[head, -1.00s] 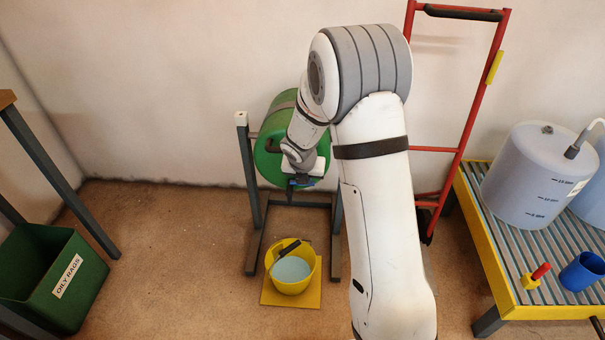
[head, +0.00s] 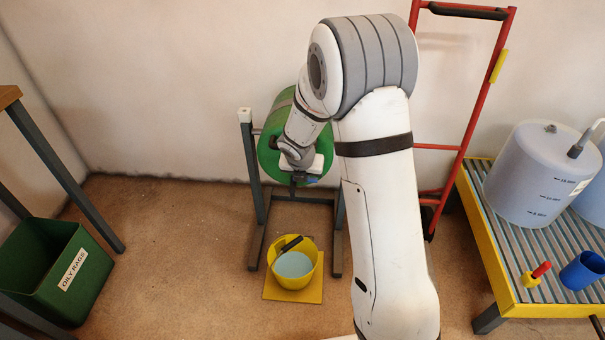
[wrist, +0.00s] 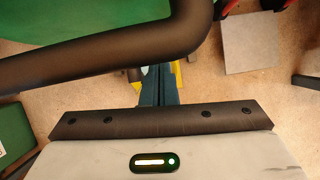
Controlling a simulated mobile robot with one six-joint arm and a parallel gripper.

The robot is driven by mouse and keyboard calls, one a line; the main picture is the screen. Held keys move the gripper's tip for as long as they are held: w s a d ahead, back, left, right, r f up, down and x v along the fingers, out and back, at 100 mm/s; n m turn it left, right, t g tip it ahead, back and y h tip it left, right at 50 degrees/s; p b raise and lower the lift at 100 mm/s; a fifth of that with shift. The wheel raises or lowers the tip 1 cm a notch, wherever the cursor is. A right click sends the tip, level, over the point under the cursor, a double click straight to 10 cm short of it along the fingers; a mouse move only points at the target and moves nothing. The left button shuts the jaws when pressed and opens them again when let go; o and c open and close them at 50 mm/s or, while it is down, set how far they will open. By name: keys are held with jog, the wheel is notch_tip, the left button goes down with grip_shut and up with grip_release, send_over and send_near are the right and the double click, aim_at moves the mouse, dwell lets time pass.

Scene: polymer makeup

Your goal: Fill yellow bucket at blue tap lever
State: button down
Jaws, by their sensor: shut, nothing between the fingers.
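The yellow bucket (head: 292,283) stands upright on a yellow mat below the green drum (head: 267,160), with pale blue liquid inside and a dark handle grip leaning over its rim. My gripper (head: 292,188) is at the drum's front, above the bucket. In the wrist view its dark teal fingers (wrist: 158,88) are together and empty. A small blue patch (head: 312,180), perhaps the tap lever, shows just below my wrist; most of the tap is hidden. Yellow bucket parts (wrist: 178,74) show behind the fingers in the wrist view. I cannot tell whether the fingers touch the lever.
A grey stand (head: 253,180) carries the drum. A red hand truck (head: 462,130) leans on the wall at the right. A yellow-edged bench (head: 495,265) holds a large translucent container (head: 530,175) and a blue cup (head: 580,272). A green rag bin (head: 95,280) stands left; floor between is clear.

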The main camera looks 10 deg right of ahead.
jog(key=p+v, duration=0.6)
jog(key=v, duration=0.6)
jog(key=shift+s+d+r, duration=0.15)
jog(key=shift+d+r, duration=0.15)
